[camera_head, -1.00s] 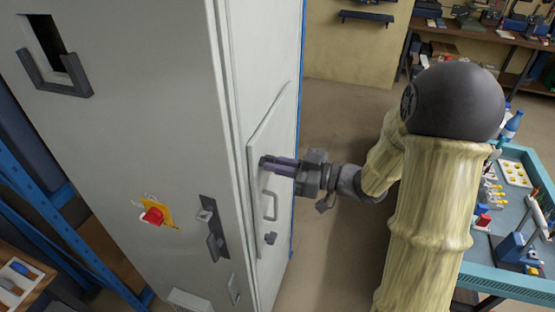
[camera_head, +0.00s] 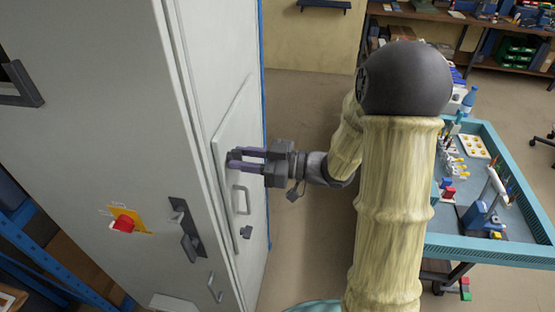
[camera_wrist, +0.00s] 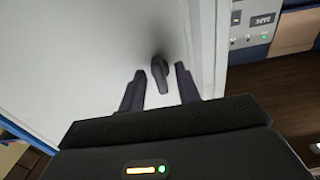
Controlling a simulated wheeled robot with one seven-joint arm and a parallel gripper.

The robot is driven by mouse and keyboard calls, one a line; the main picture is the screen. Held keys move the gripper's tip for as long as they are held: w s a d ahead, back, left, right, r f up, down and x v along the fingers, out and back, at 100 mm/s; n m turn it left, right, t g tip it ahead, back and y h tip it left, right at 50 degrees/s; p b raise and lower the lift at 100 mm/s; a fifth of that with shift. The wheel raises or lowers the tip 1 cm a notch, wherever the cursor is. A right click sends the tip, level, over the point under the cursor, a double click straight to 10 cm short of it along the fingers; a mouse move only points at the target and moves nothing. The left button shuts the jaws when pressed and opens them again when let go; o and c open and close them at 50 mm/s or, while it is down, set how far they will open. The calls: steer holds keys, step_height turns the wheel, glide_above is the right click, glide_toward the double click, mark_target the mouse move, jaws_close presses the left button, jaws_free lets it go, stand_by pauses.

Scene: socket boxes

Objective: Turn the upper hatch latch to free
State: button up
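The hatch (camera_head: 237,122) is a pale panel on the side of the white cabinet. Its upper latch is a small dark knob with a lever, seen clearly in the wrist view (camera_wrist: 159,75), where the lever points down toward my gripper. In the head view the fingers mostly cover this latch. My gripper (camera_head: 233,160) is at the latch from the right, with its two fingers apart. In the wrist view my gripper (camera_wrist: 160,82) has one finger on each side of the lever, with gaps visible. The lower latch (camera_head: 246,232) is a dark knob near the hatch's bottom.
A grey handle (camera_head: 241,200) sits on the hatch just below my gripper. A red knob on a yellow plate (camera_head: 123,223) and a dark lever handle (camera_head: 184,230) are on the cabinet front. A teal-rimmed cart (camera_head: 505,257) stands right, with clear floor between.

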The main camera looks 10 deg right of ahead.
steer(key=b+v, duration=0.5)
steer(key=v, duration=1.2)
steer(key=shift+d, duration=0.2)
steer(key=w+d+f+m+t+h, duration=0.1)
steer(key=w+f+m+t+h, duration=0.3)
steer(key=h, duration=0.3)
steer(key=w+d+f+m+t+h, duration=0.1)
steer(key=w+f+m+t+h, duration=0.1)
steer(key=w+m+h, duration=0.35)
steer(key=s+a+f+m+g+h, duration=0.2)
steer(key=s+f+g, duration=0.2)
steer(key=s, duration=0.4)
steer(key=s+a+f+m+g+h, duration=0.2)
steer(key=s+f+g, duration=0.3)
steer(key=s, duration=0.3)
steer(key=shift+a+f+g, duration=0.3)
steer(key=shift+a, duration=0.1)
